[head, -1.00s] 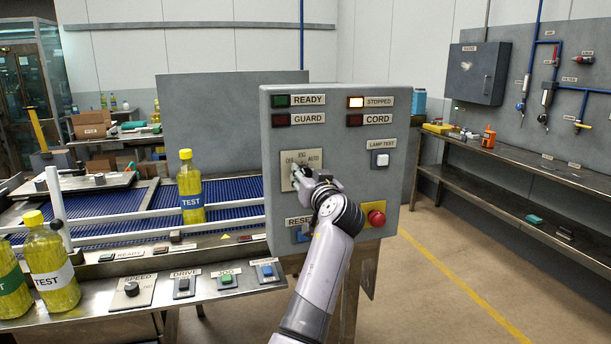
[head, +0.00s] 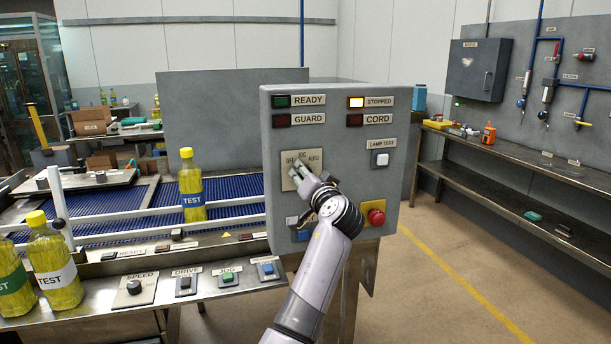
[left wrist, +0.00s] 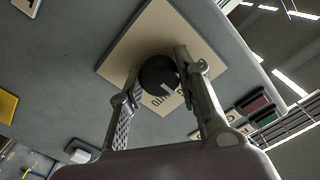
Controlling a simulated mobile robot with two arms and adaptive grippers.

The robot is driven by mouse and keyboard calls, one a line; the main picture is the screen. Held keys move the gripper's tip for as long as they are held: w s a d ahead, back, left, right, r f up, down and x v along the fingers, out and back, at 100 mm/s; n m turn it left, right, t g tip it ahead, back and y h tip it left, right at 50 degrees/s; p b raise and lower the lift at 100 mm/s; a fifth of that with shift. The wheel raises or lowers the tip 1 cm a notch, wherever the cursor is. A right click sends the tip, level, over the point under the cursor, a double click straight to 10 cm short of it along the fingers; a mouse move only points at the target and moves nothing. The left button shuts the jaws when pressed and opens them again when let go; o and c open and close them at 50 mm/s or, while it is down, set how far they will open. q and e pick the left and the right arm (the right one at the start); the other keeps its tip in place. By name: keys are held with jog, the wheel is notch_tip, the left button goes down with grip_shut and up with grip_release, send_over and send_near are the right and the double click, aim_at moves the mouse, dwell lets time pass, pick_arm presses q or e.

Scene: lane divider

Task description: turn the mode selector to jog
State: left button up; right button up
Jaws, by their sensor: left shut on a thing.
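The mode selector is a round black knob (left wrist: 158,75) with a white pointer mark, set on a beige plate (head: 314,157) labelled OFF, JOG and AUTO on the grey control panel (head: 335,135). My left gripper (left wrist: 160,76) is shut on the knob, one finger on each side. In the left wrist view the pointer mark faces down and slightly right, toward partly hidden lettering. I cannot tell which label it points at. In the head view the left gripper (head: 304,177) covers the knob and the plate's lower part. My right gripper is not in view.
The STOPPED lamp (head: 356,102) is lit; the READY lamp (head: 281,101) looks unlit. A red mushroom button (head: 376,217) sits right of my wrist, and a blue button (head: 303,235) sits below it. A conveyor (head: 235,188) with yellow bottles stands left.

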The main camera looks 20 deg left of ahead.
pick_arm(q)
jog(key=o, duration=1.1)
jog(key=shift+o, duration=0.2)
jog(key=shift+d, duration=0.1)
jog(key=v, duration=0.7)
jog(key=shift+s, duration=0.2)
jog(key=shift+d, duration=0.1)
